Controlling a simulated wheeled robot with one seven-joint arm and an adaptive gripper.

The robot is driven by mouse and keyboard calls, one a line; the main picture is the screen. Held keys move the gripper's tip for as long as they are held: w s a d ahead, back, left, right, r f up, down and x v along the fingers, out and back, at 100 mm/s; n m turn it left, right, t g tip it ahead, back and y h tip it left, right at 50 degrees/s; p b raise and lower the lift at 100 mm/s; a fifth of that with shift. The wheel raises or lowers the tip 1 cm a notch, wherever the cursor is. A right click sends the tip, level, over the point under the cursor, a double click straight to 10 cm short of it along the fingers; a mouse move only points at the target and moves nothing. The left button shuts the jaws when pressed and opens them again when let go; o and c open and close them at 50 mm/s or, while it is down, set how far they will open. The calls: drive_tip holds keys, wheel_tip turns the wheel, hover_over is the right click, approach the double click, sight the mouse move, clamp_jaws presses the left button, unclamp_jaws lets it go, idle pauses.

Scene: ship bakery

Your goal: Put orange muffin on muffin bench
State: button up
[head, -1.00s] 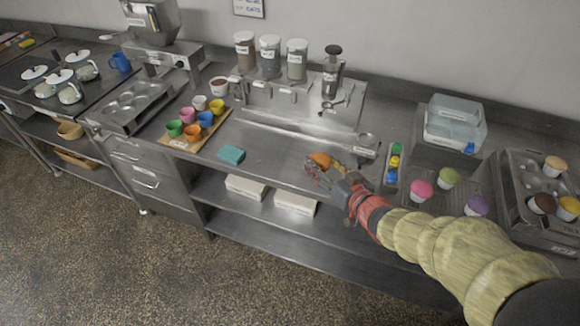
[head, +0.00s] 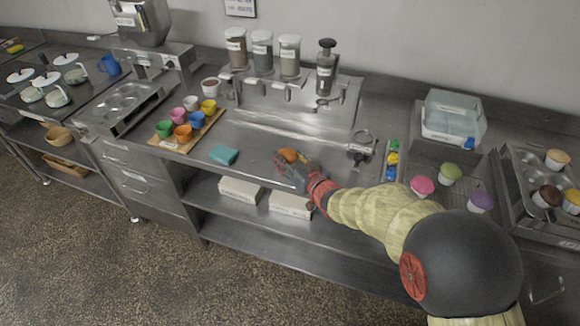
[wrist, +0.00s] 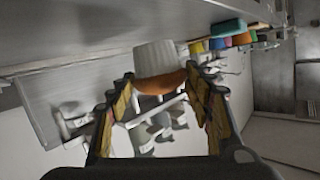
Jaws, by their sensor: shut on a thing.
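The orange muffin (head: 288,155) is in my gripper (head: 286,161), over the front part of the steel counter left of centre in the head view. In the wrist view, the muffin's orange top (wrist: 160,83) lies between the two fingers (wrist: 166,77), and its white paper cup (wrist: 155,57) points away from the palm. My gripper is shut on the muffin. Pink (head: 423,186), green (head: 450,174) and purple (head: 480,201) muffins stand on a dark rack at the right. I cannot tell which surface is the muffin bench.
A teal cloth (head: 224,154) and a wooden board (head: 157,143) with several coloured cups lie to the left. A coffee machine (head: 300,105) stands behind. A muffin tin (head: 516,190) with muffins is far right. A lower shelf holds white boxes (head: 240,190).

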drive_tip(key=shift+f+b, duration=0.4)
drive_tip(key=shift+f, duration=0.9)
drive_tip(key=shift+f, duration=0.15)
drive_tip(key=o, duration=0.8)
drive_tip(key=shift+o, duration=0.2)
